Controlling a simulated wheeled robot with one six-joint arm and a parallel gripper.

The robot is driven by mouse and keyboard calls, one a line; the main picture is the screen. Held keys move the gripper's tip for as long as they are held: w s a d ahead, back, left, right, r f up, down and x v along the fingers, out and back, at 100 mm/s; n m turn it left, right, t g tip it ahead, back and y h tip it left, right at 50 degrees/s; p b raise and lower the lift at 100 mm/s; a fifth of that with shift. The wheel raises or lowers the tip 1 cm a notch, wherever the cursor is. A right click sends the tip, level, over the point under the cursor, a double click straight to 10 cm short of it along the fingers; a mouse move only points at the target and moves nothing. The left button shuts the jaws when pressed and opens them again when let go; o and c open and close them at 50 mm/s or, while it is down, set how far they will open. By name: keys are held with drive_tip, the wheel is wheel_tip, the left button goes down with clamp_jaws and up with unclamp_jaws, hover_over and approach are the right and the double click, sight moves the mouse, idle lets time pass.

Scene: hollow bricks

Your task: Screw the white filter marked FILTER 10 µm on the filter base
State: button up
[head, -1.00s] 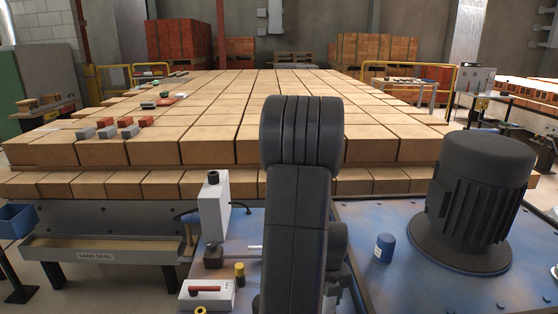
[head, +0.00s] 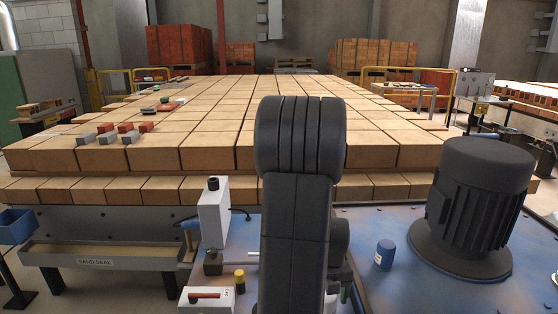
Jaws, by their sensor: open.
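I cannot make out a white filter marked FILTER 10 µm or a filter base in the head view. A white upright box with a black knob (head: 214,215) stands left of my arm, but I see no such marking on it. My gripper does not show.
A large dark finned motor (head: 483,205) stands on the blue deck (head: 385,222) at right. A yellow-topped fitting (head: 240,277) and a white switch box (head: 205,298) are at lower left. Rows of bricks (head: 210,152) cover the car behind. A blue bin (head: 14,227) is at far left.

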wheel_tip(320, 180, up, 11)
drive_tip(key=shift+f+p, duration=0.2)
drive_tip(key=shift+p, duration=0.45)
drive_tip(key=shift+c, duration=0.2)
